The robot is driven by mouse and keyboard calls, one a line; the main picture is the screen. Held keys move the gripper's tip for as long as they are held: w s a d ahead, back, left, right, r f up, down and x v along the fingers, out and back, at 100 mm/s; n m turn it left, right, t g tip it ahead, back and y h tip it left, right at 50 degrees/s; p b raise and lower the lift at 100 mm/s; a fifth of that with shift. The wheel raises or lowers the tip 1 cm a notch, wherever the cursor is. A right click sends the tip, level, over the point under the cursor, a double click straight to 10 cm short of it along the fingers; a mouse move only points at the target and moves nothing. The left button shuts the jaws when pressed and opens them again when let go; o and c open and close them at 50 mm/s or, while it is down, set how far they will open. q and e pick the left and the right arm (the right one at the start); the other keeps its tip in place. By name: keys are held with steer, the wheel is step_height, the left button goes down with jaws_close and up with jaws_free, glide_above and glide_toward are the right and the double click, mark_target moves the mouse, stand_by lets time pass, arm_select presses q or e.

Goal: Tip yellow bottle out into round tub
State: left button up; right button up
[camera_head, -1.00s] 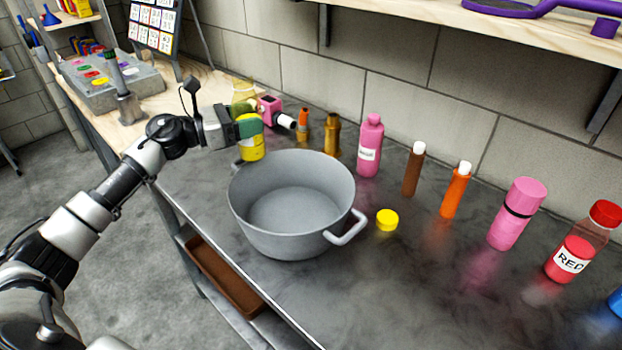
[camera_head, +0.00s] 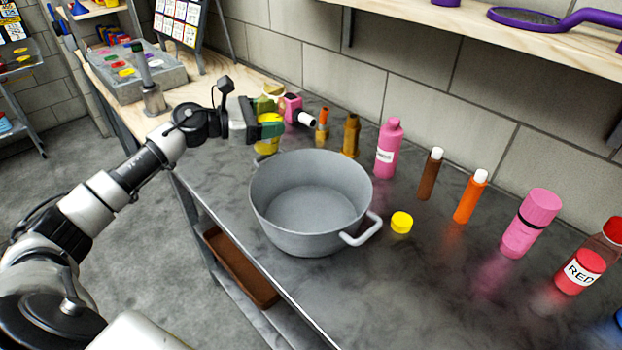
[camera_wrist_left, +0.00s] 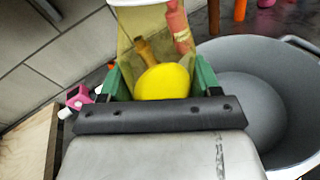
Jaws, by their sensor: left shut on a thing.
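The yellow bottle (camera_head: 267,147) is see-through with bright yellow contents. My left gripper (camera_head: 268,129) is shut around it, with green fingers on its sides. In the left wrist view the bottle (camera_wrist_left: 160,82) sits between both fingers, and its yellow contents show as a rounded patch. It is held by the far left rim of the round tub, and I cannot tell its exact tilt. The round tub (camera_head: 312,205) is a grey pot with two handles on the dark table, and its visible inside is bare. My right gripper is not in view.
A yellow cap (camera_head: 401,222) lies right of the tub. Behind stand a brown-gold bottle (camera_head: 351,136), a pink bottle (camera_head: 388,150), brown (camera_head: 430,175) and orange (camera_head: 470,197) tubes, a pink flask (camera_head: 530,224) and a red-capped bottle (camera_head: 590,262). The table's front right is clear.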

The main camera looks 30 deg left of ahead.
arm_select(q)
steer(key=shift+s+d+r+m+g+y+p, duration=0.2)
steer(key=shift+m+p, duration=0.25)
steer(key=shift+p, duration=0.3)
steer(key=shift+w+a+r+m+g+y+p, duration=0.1)
steer(key=shift+m+y+p, duration=0.3)
steer(key=shift+p, duration=0.3)
steer(key=shift+d+f+m, duration=0.25)
steer(key=shift+f+m, duration=0.2)
steer(key=shift+f, duration=0.25)
steer(key=shift+s+d+f+m+y+p, duration=0.1)
steer(key=shift+f+m+y+p, duration=0.3)
steer(key=shift+p, duration=0.65)
steer(key=shift+a+f+m+y+p, duration=0.35)
steer(key=shift+m+y+p, duration=0.3)
steer(key=shift+p, duration=0.5)
steer(key=shift+f, duration=0.15)
steer(key=shift+a+m, duration=0.1)
steer(key=shift+m, duration=0.15)
steer(key=shift+a+f+y+p, duration=0.1)
steer(key=shift+y+p, duration=0.15)
steer(key=shift+p, duration=0.2)
steer(key=shift+w+a+f+m+y+p, duration=0.15)
steer(key=shift+f+m+y+p, duration=0.05)
steer(key=shift+f+m+p, duration=0.2)
steer(key=shift+w+a+f+m+y+p, duration=0.1)
steer(key=shift+f+m+y+p, duration=0.15)
steer(key=shift+f+p, duration=0.2)
